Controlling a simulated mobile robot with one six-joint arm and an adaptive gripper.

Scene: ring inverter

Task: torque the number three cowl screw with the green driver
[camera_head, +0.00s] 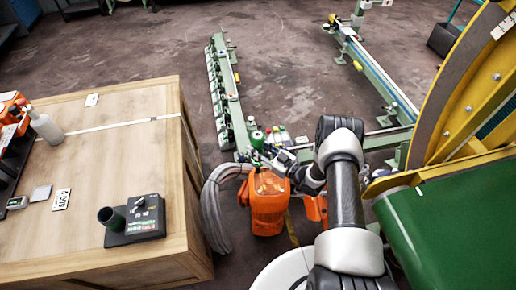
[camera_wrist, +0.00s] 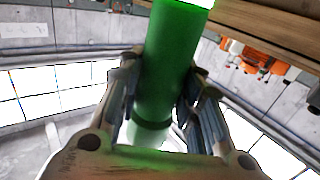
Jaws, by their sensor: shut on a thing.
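My gripper (camera_wrist: 158,88) is shut on the green driver (camera_wrist: 172,50), a thick green cylinder with a darker band near its lower end in the wrist view. A finger presses on each side of it. In the head view my gripper (camera_head: 272,158) is beyond the orange machine, with the green driver (camera_head: 257,139) at its end. The driver's tip cannot be made out. A large yellow ring frame (camera_head: 460,90) at the right carries several bolt heads (camera_head: 468,108). I cannot read a number on them or tell which is the number three cowl screw.
An orange machine (camera_head: 268,205) with grey hoses stands in the middle. A green rail (camera_head: 222,95) lies behind. Bare floor lies between the rails.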

